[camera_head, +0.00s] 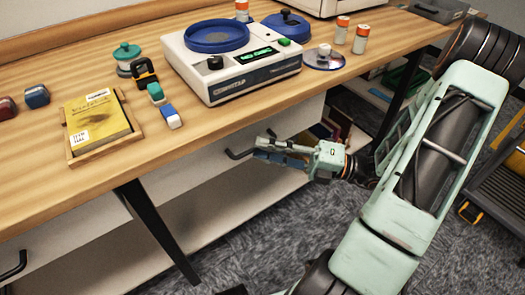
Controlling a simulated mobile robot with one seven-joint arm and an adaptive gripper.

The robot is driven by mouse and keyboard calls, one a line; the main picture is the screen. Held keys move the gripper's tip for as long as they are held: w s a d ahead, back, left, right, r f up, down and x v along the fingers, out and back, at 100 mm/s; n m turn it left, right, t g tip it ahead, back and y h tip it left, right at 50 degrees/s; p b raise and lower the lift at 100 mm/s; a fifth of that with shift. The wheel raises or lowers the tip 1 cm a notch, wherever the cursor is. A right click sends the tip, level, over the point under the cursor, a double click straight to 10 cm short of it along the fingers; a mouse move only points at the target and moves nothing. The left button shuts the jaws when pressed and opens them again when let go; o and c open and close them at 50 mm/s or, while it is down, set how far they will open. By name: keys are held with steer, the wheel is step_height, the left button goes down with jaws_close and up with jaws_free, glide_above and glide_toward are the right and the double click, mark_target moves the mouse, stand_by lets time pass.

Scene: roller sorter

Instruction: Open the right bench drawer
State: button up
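The right bench drawer has a pale front (292,122) under the wooden bench top and looks shut. Its dark bar handle (236,154) shows at its left end, and my fingers cover part of the rest. My gripper (257,149) reaches in from the right, with its fingertips at the handle in the picture. The two fingers lie close together in this view. I cannot tell how wide the gap is, or whether the fingers touch or enclose the handle.
The bench top (130,165) holds a white scale (235,75), a yellow book in a wooden tray (75,155), bottles and small blocks. A dark bench leg (160,230) stands left of the handle. Another drawer handle (12,267) is at lower left. A lower shelf (215,205) runs below.

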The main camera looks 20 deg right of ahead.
steer(key=shift+w+a, duration=0.25)
steer(key=shift+a, duration=0.2)
steer(key=shift+c, duration=0.2)
jaws_close()
